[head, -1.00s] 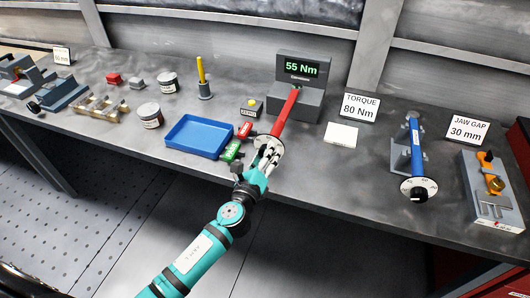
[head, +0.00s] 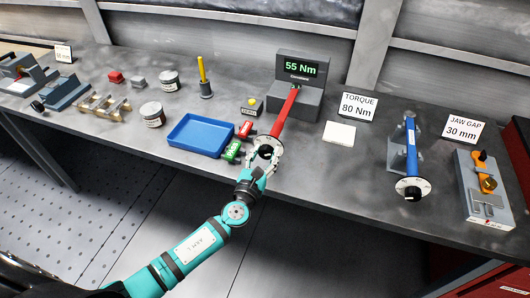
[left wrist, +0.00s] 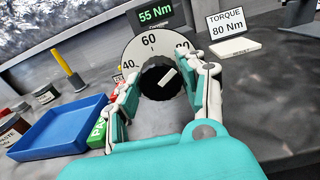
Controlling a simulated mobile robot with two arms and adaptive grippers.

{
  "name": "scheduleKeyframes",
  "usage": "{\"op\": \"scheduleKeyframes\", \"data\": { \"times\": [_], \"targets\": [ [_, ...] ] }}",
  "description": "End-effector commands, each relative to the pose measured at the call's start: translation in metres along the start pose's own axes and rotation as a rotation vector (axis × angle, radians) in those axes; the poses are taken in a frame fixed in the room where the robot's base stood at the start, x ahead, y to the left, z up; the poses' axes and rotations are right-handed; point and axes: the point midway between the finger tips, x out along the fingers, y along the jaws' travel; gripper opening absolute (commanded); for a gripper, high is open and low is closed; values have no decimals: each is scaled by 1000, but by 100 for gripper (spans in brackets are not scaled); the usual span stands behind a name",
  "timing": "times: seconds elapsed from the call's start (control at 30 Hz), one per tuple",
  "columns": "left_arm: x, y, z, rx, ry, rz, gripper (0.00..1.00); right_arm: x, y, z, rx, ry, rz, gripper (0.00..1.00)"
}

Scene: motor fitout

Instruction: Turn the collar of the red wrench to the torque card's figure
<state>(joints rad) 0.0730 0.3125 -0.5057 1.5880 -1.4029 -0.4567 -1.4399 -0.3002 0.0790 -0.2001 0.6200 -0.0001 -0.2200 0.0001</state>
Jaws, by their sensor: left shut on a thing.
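The red wrench (head: 285,114) rests in a grey tester whose green display (head: 300,69) reads 55 Nm. Its near end has a white dial (left wrist: 150,47) marked 40, 60 and 80, and a black collar (left wrist: 160,84) with a white pointer mark towards the upper right. My left gripper (head: 262,157) is at this end, its fingers on both sides of the collar and shut on it. The fingers hide part of the dial's rim. The torque card (head: 358,107) reads 80 Nm. My right gripper is not in view.
A blue tray (head: 201,135) and green and red tags (head: 232,149) lie just left of the wrench. A blue wrench (head: 411,145) stands to the right, near a jaw gap card (head: 463,129). A white pad (head: 339,133) lies between the wrenches.

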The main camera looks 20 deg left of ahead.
Motion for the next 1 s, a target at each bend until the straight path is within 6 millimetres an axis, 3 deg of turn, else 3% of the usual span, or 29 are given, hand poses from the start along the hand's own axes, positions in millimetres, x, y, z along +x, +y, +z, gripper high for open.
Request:
{"op": "scheduleKeyframes", "data": {
  "times": [0.6,0.63,0.8,1.0],
  "targets": [
    [-1,0,-2,41,4,0,9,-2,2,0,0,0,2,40],
    [-1,0,-2,41,4,0,45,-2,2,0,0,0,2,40],
    [0,0,-2,40,3,0,65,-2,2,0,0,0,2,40],
    [0,0,-1,40,1,0,65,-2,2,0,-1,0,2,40]
  ]
}}
